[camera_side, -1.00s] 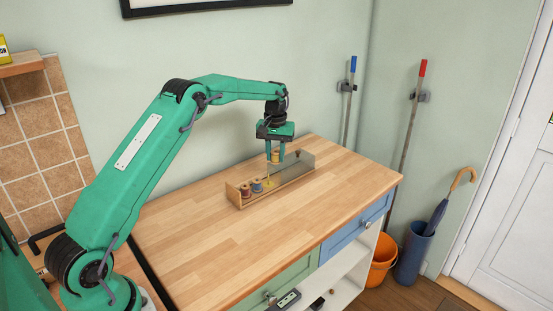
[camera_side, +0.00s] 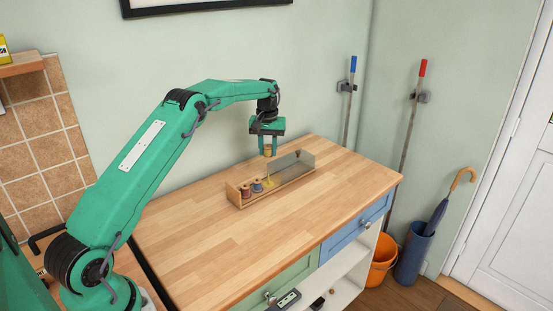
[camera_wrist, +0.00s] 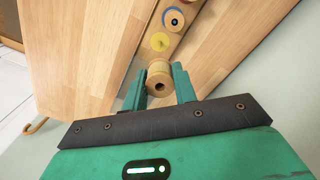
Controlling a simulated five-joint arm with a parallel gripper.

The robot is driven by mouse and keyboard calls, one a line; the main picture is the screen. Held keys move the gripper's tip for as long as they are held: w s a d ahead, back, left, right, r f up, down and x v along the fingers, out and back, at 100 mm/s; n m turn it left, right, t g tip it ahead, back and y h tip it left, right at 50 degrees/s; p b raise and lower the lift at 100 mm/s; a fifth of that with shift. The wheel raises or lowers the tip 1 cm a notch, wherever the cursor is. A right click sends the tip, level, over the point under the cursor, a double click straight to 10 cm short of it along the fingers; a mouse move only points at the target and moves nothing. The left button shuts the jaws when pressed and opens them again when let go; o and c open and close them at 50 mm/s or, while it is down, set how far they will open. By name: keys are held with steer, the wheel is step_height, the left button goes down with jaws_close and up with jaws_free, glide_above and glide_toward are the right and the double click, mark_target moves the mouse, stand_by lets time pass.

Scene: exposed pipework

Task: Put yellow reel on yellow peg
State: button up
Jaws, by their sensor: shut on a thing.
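My gripper (camera_side: 268,153) is shut on the yellow reel (camera_side: 268,149) and holds it in the air above the wooden rack (camera_side: 285,181). In the wrist view the reel (camera_wrist: 158,78) sits upright between the fingers (camera_wrist: 160,88), its hole facing the camera. The yellow peg (camera_side: 267,182) stands in the rack on a yellow disc, right of the blue reel. In the wrist view the yellow disc (camera_wrist: 160,41) lies just beyond the held reel, not under it. The peg is bare.
A red-brown reel (camera_side: 246,191) and a blue reel (camera_side: 257,186) stand at the rack's left end. A clear panel (camera_side: 295,163) runs along the rack's back right. The wooden worktop (camera_side: 230,240) in front is clear.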

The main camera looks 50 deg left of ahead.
steer(key=shift+f, duration=2.8)
steer(key=shift+f, duration=1.75)
steer(key=shift+r, duration=0.2)
stand_by(0.3)
steer(key=shift+r, duration=0.9)
steer(key=shift+r, duration=0.3)
steer(key=shift+f, duration=0.5)
stand_by(1.2)
